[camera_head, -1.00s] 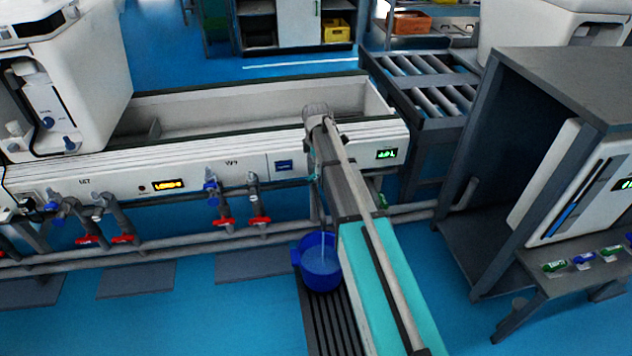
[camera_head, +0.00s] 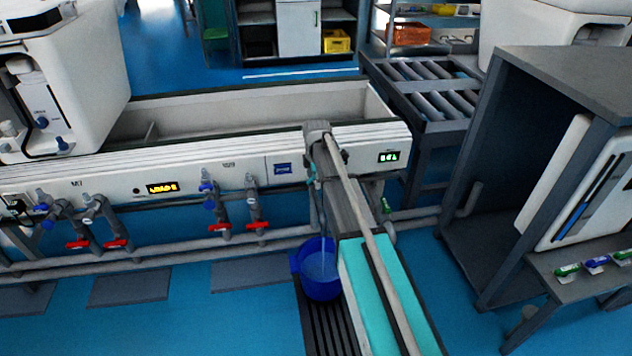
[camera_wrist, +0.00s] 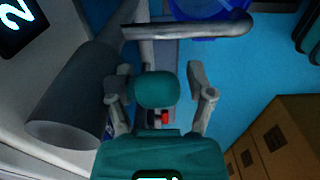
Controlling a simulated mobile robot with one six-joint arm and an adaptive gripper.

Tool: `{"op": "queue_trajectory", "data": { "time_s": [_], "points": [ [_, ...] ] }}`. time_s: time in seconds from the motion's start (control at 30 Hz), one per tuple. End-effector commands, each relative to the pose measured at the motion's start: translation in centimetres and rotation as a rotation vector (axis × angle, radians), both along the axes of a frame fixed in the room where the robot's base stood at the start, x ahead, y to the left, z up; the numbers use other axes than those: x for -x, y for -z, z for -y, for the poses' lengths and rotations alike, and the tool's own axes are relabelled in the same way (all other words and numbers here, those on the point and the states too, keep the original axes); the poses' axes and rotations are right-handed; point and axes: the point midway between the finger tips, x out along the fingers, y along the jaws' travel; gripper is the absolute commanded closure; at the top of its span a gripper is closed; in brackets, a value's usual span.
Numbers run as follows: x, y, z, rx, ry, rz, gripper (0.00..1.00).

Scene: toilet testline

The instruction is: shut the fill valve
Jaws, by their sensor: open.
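In the wrist view my gripper (camera_wrist: 158,80) is open, with one grey finger on each side of a rounded teal piece (camera_wrist: 155,92). I cannot tell whether this piece is the fill valve's handle, or whether the fingers touch it. A grey spout (camera_wrist: 190,31) crosses just beyond, above the blue bucket (camera_wrist: 205,8). In the head view the bucket (camera_head: 320,270) stands on a dark ribbed base, and a thin stream of water falls into it. My arm hides most of the valve area and the gripper there.
The white line panel (camera_head: 225,175) runs behind the arm. Several red-handled pipe valves (camera_head: 220,227) hang from it at left. A dark cabinet (camera_head: 560,85) and a side table with coloured tags (camera_head: 597,262) stand at right. Cardboard-coloured boxes (camera_wrist: 275,140) show in the wrist view.

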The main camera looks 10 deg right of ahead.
Motion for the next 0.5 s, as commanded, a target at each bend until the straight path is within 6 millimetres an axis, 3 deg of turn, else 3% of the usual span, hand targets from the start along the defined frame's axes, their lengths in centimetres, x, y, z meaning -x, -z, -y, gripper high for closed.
{"op": "queue_trajectory", "data": {
  "time_s": [0.23,0.5],
  "points": [
    [0.0,-0.02,0.0,0.0,0.0,0.0,0.31],
    [0.0,-0.01,-0.01,0.0,0.0,0.0,0.82]
  ]
}}
